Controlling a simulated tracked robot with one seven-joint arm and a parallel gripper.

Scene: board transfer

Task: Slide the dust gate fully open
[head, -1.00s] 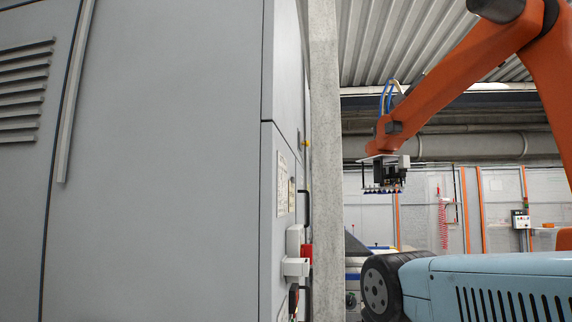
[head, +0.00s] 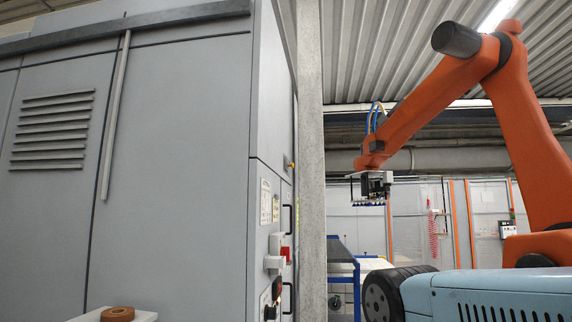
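No dust gate can be made out in the head view. A tall grey cabinet (head: 180,150) fills the left half, with a louvred vent (head: 52,130) and a thin vertical strip (head: 115,115) on its front. Its side, seen at a steep angle, carries a red switch (head: 286,253), pale boxes and black handles. My gripper is not in view.
A concrete pillar (head: 310,200) stands just right of the cabinet. Beyond it are an orange industrial arm (head: 425,100) with a suction-cup head, a light blue machine (head: 490,295) with a dark wheel, and a blue-framed table (head: 343,262). A brown disc (head: 117,314) shows at bottom left.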

